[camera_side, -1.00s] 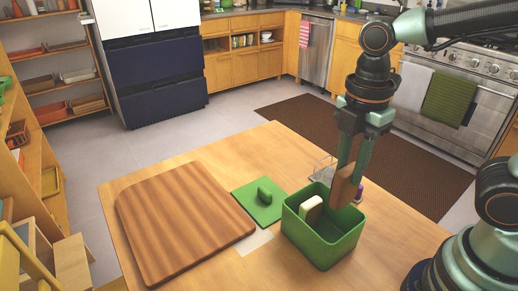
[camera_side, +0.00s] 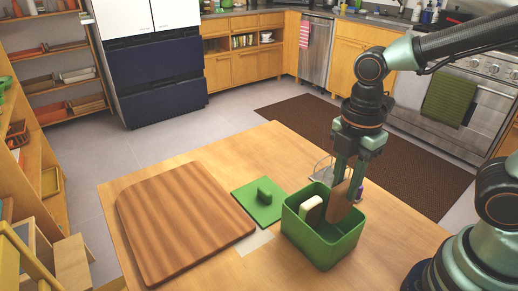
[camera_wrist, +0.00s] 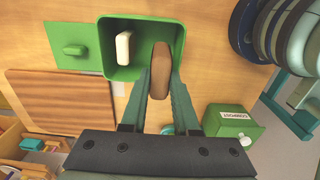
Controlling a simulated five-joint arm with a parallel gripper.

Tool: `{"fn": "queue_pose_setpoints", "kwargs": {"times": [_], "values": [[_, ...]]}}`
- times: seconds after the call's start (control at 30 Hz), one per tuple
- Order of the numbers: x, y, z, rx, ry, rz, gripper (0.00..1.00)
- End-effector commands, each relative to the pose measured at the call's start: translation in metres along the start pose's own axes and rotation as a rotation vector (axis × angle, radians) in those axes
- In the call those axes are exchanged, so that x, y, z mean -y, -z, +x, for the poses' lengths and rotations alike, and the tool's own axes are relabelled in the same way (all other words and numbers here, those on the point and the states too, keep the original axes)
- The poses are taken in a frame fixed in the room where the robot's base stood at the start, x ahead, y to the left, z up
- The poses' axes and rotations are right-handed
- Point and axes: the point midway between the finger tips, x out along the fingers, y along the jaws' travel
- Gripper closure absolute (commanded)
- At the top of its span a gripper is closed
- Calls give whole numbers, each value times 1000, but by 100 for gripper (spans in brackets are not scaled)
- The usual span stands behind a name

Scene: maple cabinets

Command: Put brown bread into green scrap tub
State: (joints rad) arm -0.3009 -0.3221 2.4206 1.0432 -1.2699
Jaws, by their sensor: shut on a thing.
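The brown bread (camera_side: 339,203) is held between the fingers of my gripper (camera_side: 346,178). Its lower part is inside the opening of the green scrap tub (camera_side: 321,246). In the wrist view my gripper (camera_wrist: 161,88) is shut on the brown bread (camera_wrist: 161,62), which lies over the right half of the green tub (camera_wrist: 107,50). A pale cream piece (camera_side: 311,208) stands in the left part of the tub; it also shows in the wrist view (camera_wrist: 123,47). The bread's lowest edge is hidden by the tub wall.
A green lid with a handle (camera_side: 262,206) lies left of the tub, beside a large wooden cutting board (camera_side: 180,220). A wire holder (camera_side: 322,170) stands behind the tub. In the wrist view a green box labelled compost (camera_wrist: 233,124) sits at the right.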

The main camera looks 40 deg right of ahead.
Motion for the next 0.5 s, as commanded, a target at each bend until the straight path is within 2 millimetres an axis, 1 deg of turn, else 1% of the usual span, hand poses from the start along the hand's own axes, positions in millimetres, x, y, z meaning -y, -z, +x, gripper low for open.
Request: {"fn": "queue_pose_setpoints", "kwargs": {"times": [0.5], "values": [[0, 0, 24, 0, 2, 0, 100]]}}
